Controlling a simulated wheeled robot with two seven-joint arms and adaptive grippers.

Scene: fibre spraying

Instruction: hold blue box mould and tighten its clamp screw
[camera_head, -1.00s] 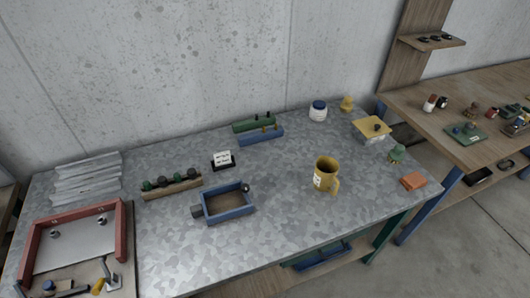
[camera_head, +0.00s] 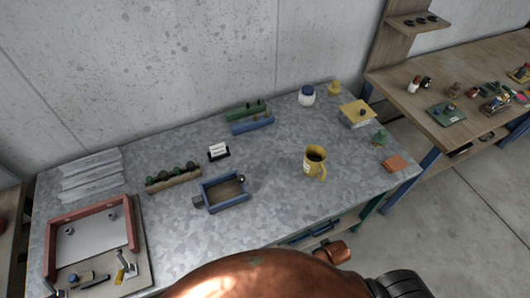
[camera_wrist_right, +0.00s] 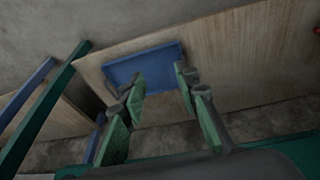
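The blue box mould (camera_head: 223,204) is an open rectangular frame on the metal table, left of the yellow mug. A dark round knob (camera_head: 241,179), which looks like its clamp screw, sits at its upper right corner. A grey block sticks out at its left side. My right gripper (camera_wrist_right: 160,103) shows in the right wrist view with its green-padded fingers apart and nothing between them. A flat blue thing (camera_wrist_right: 143,63) on a wooden shelf lies beyond the fingers. In the head view a copper-coloured arm link of mine covers the bottom middle. My left gripper is not seen.
A yellow mug (camera_head: 315,162) stands right of the mould. A wooden rack with several knobs (camera_head: 173,179) and a small card holder (camera_head: 218,151) are behind it. A red frame (camera_head: 93,240) is at left. The table right of the mould is clear up to the mug.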

